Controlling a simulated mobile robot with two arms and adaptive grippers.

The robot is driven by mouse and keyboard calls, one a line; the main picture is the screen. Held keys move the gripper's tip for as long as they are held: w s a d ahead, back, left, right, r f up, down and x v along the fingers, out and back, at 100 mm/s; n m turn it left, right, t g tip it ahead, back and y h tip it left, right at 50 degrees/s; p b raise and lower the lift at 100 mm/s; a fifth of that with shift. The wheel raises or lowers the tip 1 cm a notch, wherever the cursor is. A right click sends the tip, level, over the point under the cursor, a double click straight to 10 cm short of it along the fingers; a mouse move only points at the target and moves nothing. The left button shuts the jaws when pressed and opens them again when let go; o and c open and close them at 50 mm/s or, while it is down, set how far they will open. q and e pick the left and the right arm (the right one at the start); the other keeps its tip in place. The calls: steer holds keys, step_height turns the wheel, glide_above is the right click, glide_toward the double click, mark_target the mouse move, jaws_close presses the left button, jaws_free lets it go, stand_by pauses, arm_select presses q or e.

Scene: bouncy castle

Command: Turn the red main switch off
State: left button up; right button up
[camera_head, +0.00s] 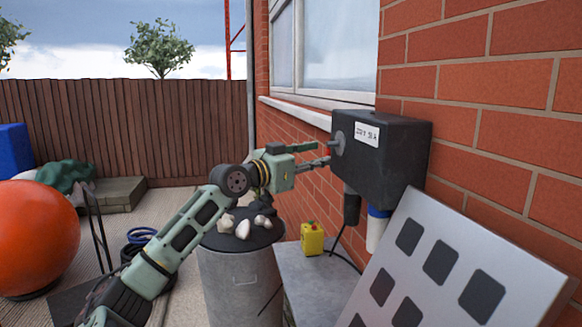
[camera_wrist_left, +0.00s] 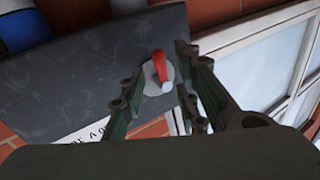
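The red main switch (camera_wrist_left: 160,66) is a red handle on a round grey disc, on a face of the dark switch box (camera_head: 385,155). In the wrist view the handle stands slightly tilted. The box also fills the upper left of the wrist view (camera_wrist_left: 75,95). In the head view the switch is mostly hidden by my left gripper (camera_head: 322,153). This gripper is open, with its fingers pointing at the box. In the wrist view one finger is on each side of the handle, with gaps visible; I cannot tell any contact. My right gripper is not in view.
The box hangs on a brick wall (camera_head: 470,75) beside a window (camera_head: 325,45). Below stand a metal bin (camera_head: 240,285) with stones on its lid, a yellow button box (camera_head: 312,239) and a leaning panel (camera_head: 470,250). An orange ball (camera_head: 35,235) is at left.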

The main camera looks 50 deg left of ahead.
arm_select(q)
steer(key=s, duration=0.8)
steer(key=shift+s+f, duration=0.15)
steer(key=shift+f, duration=0.1)
steer(key=shift+a, duration=0.1)
stand_by(0.4)
